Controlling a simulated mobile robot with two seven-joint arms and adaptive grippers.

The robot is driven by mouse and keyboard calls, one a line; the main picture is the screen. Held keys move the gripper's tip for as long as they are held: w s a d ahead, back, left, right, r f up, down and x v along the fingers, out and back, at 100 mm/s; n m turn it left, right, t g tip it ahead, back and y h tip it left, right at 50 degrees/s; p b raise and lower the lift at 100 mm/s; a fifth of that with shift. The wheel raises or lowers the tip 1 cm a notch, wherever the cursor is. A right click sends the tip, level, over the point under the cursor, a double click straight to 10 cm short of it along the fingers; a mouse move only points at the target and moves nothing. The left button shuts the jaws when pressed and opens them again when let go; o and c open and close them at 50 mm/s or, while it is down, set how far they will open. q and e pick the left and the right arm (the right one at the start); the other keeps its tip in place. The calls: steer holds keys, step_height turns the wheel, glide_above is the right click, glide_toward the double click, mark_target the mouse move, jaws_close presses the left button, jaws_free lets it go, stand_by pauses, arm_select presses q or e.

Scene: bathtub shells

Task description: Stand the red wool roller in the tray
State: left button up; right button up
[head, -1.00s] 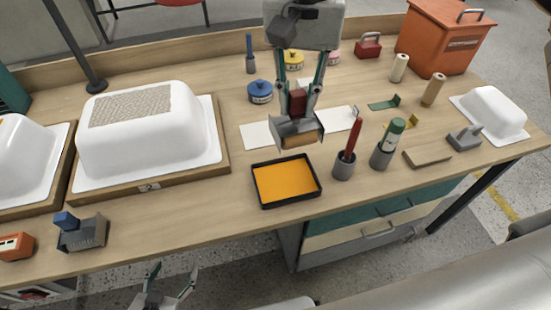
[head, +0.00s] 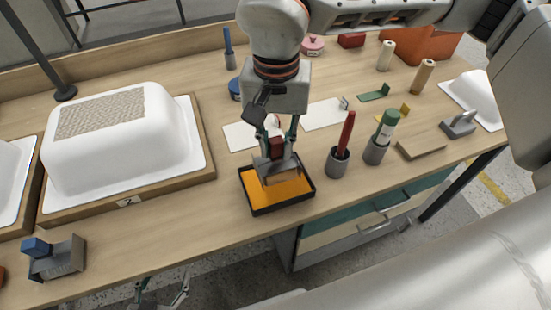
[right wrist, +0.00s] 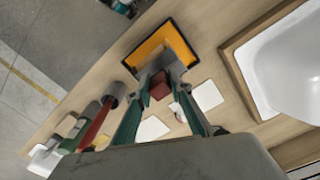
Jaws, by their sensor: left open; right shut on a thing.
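The red wool roller (head: 281,167) has a red grip block, a grey metal frame and a tan lower part. My right gripper (head: 277,146) is shut on the red block, which also shows between the fingers in the right wrist view (right wrist: 160,88). The roller is upright over the orange inside of the black-rimmed tray (head: 285,206). I cannot tell whether it touches the tray floor. The tray also shows in the right wrist view (right wrist: 185,42). My left gripper (head: 164,287) is open and empty at the bottom, in front of the table.
A grey cup with a red stick (head: 337,163) and one with a green-topped tool (head: 376,150) stand right of the tray. A white tub shell (head: 125,150) is to the left. A blue-handled tool (head: 55,260) sits front left. White cards (head: 240,137) lie behind.

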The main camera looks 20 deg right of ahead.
mark_target(276, 161)
steer(key=shift+f, duration=2.45)
steer(key=shift+f, duration=0.15)
steer(key=o, duration=1)
step_height(276, 161, up, 12)
steer(key=shift+r, duration=0.15)
